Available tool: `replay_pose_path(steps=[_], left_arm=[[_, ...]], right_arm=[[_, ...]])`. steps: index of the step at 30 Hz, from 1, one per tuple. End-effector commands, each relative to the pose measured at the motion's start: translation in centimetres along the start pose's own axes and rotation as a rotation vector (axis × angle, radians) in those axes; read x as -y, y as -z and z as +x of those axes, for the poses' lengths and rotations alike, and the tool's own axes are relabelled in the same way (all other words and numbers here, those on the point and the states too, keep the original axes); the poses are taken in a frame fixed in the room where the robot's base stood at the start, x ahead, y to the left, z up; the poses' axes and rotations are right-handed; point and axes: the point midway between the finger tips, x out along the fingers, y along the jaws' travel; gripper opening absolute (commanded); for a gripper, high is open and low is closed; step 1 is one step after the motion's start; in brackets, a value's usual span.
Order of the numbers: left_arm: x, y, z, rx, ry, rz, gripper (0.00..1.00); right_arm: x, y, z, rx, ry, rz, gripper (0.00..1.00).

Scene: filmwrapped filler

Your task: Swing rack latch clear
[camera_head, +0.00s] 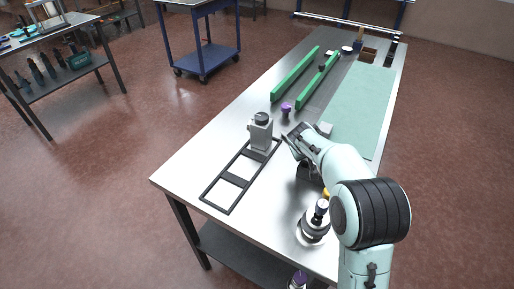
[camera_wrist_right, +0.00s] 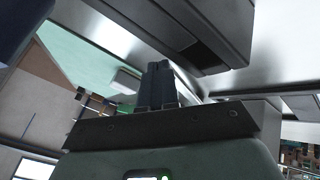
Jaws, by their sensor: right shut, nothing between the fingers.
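A black rack frame (camera_head: 231,181) lies flat on the steel table, with a grey block-shaped unit with a dark round top (camera_head: 260,133) standing at its far end. I cannot make out the latch as a separate part. My right gripper (camera_head: 291,137) is just right of the grey unit, low over the table; contact cannot be told from here. In the right wrist view its two dark fingers (camera_wrist_right: 158,86) are together and empty. A large grey body with a dark slot (camera_wrist_right: 190,32) is close beyond the fingertips. My left gripper is not in view.
A purple-topped piece (camera_head: 286,110) stands just beyond the gripper. Two green rails (camera_head: 295,74) and a pale green mat (camera_head: 358,105) lie further back. A silver round fixture (camera_head: 314,224) stands near my right arm. Bare table lies left of the rack.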

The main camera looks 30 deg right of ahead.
Motion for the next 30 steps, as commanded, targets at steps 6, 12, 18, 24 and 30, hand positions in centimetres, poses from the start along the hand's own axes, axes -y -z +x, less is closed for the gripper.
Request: replay_pose_path(steps=[6,12,18,24,30], left_arm=[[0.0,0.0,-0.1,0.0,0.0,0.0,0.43],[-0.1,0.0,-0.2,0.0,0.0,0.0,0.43],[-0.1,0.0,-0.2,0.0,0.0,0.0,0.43],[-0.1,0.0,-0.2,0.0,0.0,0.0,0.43],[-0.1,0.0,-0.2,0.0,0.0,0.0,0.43]], right_arm=[[-1.4,0.2,0.9,0.001,-0.001,0.001,0.0],[-2.1,0.4,1.4,0.002,0.0,0.002,0.0],[-2.3,0.4,1.6,0.003,0.001,0.001,0.0],[-2.3,0.4,1.6,0.004,0.0,0.001,0.0],[-2.3,0.4,1.6,0.005,0.0,0.001,0.0]])
